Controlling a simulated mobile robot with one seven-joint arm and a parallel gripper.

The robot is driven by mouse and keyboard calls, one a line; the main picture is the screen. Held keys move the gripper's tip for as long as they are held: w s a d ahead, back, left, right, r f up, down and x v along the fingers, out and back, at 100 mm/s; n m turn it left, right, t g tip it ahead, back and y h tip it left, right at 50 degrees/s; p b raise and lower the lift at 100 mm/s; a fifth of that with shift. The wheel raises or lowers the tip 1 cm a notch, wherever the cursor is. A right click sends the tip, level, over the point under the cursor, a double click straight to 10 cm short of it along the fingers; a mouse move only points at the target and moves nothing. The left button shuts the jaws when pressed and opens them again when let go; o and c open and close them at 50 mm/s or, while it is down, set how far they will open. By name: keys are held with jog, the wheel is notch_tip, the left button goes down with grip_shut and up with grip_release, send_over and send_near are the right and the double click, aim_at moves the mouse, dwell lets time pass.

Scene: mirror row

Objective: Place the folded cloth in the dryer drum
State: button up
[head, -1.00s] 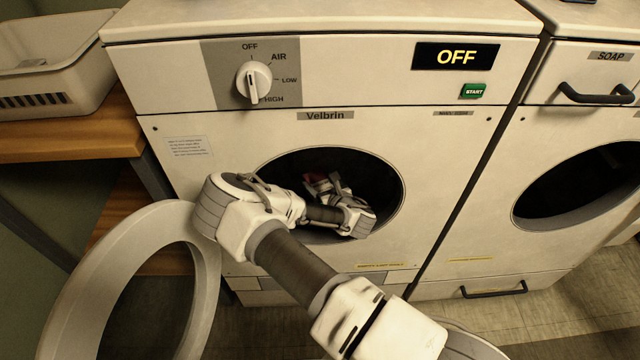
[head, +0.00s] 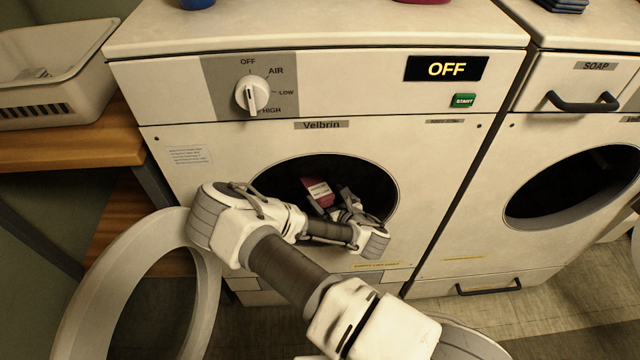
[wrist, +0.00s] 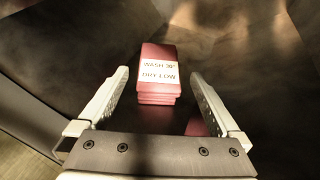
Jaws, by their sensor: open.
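The folded cloth is a dark red stack with a white label reading "WASH 30°" and "DRY LOW". In the wrist view the cloth (wrist: 158,90) rests on the dark drum surface, ahead of and between my fingers, apart from both. In the head view the cloth (head: 318,189) shows inside the dryer drum (head: 285,180), partly hidden by my arm. My gripper (head: 345,197) reaches through the round opening. In the wrist view my gripper (wrist: 160,95) is open, with nothing between its fingertips.
The dryer door (head: 80,285) stands open at the left. The dial (head: 253,95) points near HIGH and the display (head: 446,68) reads OFF. A white basket (head: 55,80) sits on a wooden shelf. A second machine (head: 560,130) stands at the right.

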jog(key=p+v, duration=0.1)
jog(key=v, duration=0.3)
jog(key=shift+s+r, duration=0.15)
jog(key=shift+s, duration=0.2)
